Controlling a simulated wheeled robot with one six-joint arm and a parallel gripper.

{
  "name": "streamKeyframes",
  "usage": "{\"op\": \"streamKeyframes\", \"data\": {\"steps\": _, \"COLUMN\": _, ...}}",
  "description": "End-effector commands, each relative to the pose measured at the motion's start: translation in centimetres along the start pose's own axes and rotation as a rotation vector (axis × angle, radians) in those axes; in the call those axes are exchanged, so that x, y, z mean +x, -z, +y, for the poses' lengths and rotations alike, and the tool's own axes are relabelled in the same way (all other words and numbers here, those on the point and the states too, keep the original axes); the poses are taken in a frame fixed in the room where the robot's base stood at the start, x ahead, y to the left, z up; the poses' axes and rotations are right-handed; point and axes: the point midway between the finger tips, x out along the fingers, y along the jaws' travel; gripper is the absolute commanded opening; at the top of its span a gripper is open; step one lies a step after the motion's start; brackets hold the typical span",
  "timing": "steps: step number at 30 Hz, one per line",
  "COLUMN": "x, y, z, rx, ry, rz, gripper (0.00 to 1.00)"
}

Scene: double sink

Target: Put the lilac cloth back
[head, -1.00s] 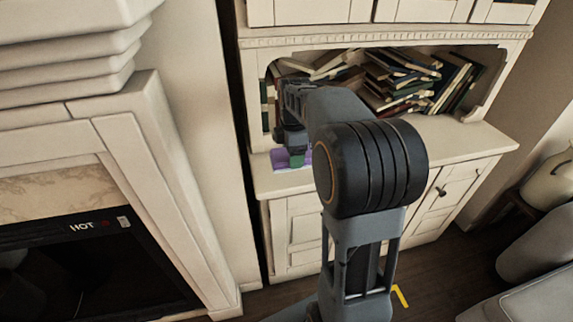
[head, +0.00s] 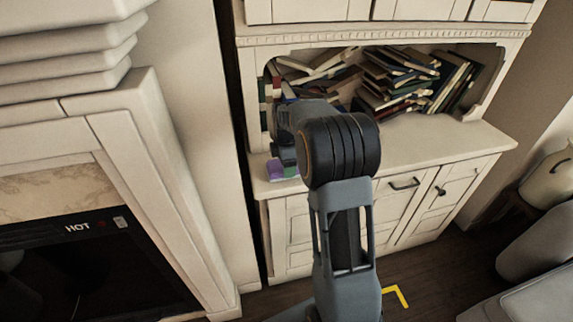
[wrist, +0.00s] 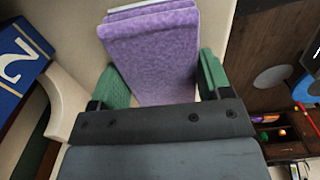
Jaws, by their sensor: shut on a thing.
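The lilac cloth (wrist: 150,55) is a folded, thick pad between the green fingers of my gripper (wrist: 155,80) in the wrist view. The fingers press on its two sides and its far end sticks out beyond them. In the head view, the cloth (head: 276,169) shows as a small lilac patch at the left end of the cream cabinet's counter (head: 420,145). My gripper (head: 287,166) is there too, mostly hidden behind my arm. I cannot tell whether the cloth touches the counter.
Books (head: 400,80) lie in a jumbled heap in the cabinet's open shelf. A blue book (wrist: 20,65) is close on the left in the wrist view. A fireplace with a black screen marked HOT (head: 90,250) stands at left. A yellow corner mark (head: 398,294) is on the floor.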

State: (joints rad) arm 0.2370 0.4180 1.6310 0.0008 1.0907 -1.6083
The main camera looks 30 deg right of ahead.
Motion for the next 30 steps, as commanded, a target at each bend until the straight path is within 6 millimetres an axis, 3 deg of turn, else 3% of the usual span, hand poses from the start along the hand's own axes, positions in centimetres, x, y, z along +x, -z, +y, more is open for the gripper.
{"op": "streamKeyframes", "data": {"steps": 8, "x": 0.1, "y": 0.0, "z": 0.0, "rx": 0.000, "ry": 0.000, "rz": 0.000, "gripper": 0.46}}
{"op": "streamKeyframes", "data": {"steps": 9, "x": 0.1, "y": 0.0, "z": 0.0, "rx": 0.000, "ry": 0.000, "rz": 0.000, "gripper": 0.73}}
{"op": "streamKeyframes", "data": {"steps": 16, "x": 0.1, "y": 0.0, "z": 0.0, "rx": 0.000, "ry": 0.000, "rz": 0.000, "gripper": 0.95}}
{"op": "streamKeyframes", "data": {"steps": 26, "x": -0.4, "y": 0.0, "z": 0.0, "rx": 0.000, "ry": -0.001, "rz": 0.000, "gripper": 0.97}}
{"op": "streamKeyframes", "data": {"steps": 30, "x": -2.3, "y": 0.0, "z": 0.1, "rx": 0.000, "ry": -0.004, "rz": 0.000, "gripper": 0.97}}
